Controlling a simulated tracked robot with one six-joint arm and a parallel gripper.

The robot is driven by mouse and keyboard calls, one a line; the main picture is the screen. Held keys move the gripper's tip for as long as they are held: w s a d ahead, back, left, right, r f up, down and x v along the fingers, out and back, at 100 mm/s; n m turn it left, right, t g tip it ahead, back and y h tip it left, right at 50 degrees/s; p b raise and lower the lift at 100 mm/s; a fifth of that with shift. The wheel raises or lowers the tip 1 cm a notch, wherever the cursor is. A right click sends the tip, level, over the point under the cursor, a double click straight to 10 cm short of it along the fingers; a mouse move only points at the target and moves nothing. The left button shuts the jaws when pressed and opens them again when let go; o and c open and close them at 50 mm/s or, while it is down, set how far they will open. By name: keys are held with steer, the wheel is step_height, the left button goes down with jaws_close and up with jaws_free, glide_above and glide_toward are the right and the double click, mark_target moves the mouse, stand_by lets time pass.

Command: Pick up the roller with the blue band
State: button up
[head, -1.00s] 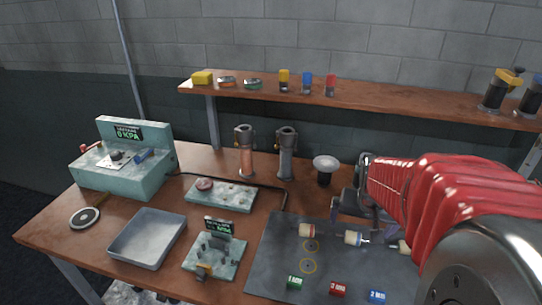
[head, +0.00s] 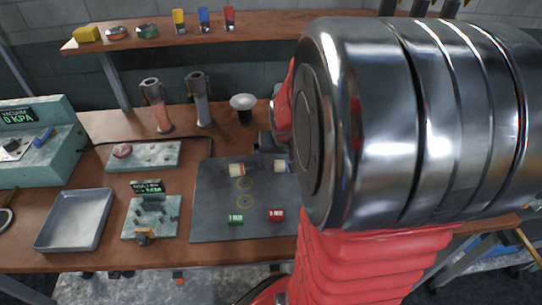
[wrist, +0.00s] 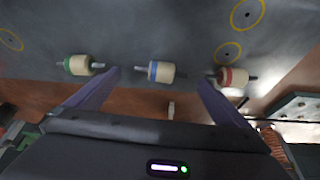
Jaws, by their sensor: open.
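The roller with the blue band (wrist: 155,72) lies in the middle of the wrist view, cream with a metal pin at its end. It lies just beyond the tips of my gripper (wrist: 160,76), about midway between them. The jaws are open and empty. The roller with the green band (wrist: 80,65) lies left of the left finger, and the roller with the red band (wrist: 234,77) lies right of the right finger.
A roller gauge (head: 150,217) and an empty metal tray (head: 75,220) stand left. A white-topped holder (head: 243,105) stands behind the mat. Yellow rings mark the mat.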

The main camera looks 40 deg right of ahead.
mark_target(282, 164)
steer(key=shift+x, duration=1.95)
steer(key=shift+a, duration=0.1)
steer(key=shift+c, duration=0.3)
steer(key=c, duration=1.1)
